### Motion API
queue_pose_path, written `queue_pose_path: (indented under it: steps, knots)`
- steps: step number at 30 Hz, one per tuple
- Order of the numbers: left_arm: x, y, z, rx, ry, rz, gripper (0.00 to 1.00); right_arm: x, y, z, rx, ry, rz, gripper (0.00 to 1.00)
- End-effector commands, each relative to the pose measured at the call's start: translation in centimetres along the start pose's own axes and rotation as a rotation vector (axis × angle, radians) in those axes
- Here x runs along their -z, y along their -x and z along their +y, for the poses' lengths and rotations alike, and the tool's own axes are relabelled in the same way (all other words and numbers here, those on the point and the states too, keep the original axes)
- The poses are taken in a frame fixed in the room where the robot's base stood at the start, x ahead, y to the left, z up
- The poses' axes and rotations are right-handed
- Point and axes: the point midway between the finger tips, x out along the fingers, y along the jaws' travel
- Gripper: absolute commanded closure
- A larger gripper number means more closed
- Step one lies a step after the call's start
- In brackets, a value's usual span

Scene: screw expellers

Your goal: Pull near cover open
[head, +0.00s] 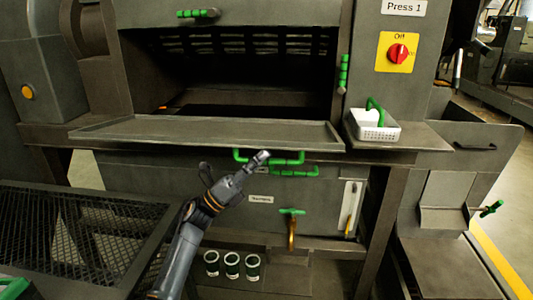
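The near cover (200,130) looks like a wide dark metal flap. It lies folded out nearly flat below the dark opening of the press. A green bar handle (283,161) shows just under its front edge. My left gripper (262,157) reaches up from below, with its tip at or just in front of this handle; I cannot tell whether it touches. Its fingers are too small and dark to tell open from shut. My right gripper is not in view.
A second green handle (295,173) sits on the lower panel. A white basket (372,124) stands on the right ledge. A mesh-topped table (70,240) fills the lower left. Several small green-and-white cups (232,265) stand below. A red switch (398,53) is at upper right.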

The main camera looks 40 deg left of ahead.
Motion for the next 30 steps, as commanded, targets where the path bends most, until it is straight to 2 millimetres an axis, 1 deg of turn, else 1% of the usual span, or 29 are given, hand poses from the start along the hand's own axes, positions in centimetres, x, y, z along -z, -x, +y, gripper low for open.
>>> queue_pose_path:
  steps: [1,3,6,9,13,23,26,30]
  knots:
    - [0.0,1.0,0.1,-0.005,0.003,-0.001,0.63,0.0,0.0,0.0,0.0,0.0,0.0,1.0]
    - [0.0,2.3,0.1,-0.005,0.002,0.0,0.63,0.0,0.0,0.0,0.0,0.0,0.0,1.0]
    - [0.0,3.7,0.1,-0.003,0.002,-0.001,0.63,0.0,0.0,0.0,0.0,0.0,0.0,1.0]
    - [-0.1,4.6,0.0,0.0,0.0,-0.002,0.63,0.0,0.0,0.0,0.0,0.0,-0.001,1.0]
    - [-0.1,5.1,0.0,0.001,0.0,-0.002,0.63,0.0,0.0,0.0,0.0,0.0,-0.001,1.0]
    - [0.0,5.2,0.0,0.001,0.001,-0.001,0.63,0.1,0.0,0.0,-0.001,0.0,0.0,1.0]
    - [0.0,5.5,0.1,0.001,0.001,-0.001,0.63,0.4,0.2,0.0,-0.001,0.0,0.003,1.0]
    - [0.0,5.9,0.1,0.001,0.001,-0.001,0.63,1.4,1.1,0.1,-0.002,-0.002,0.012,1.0]
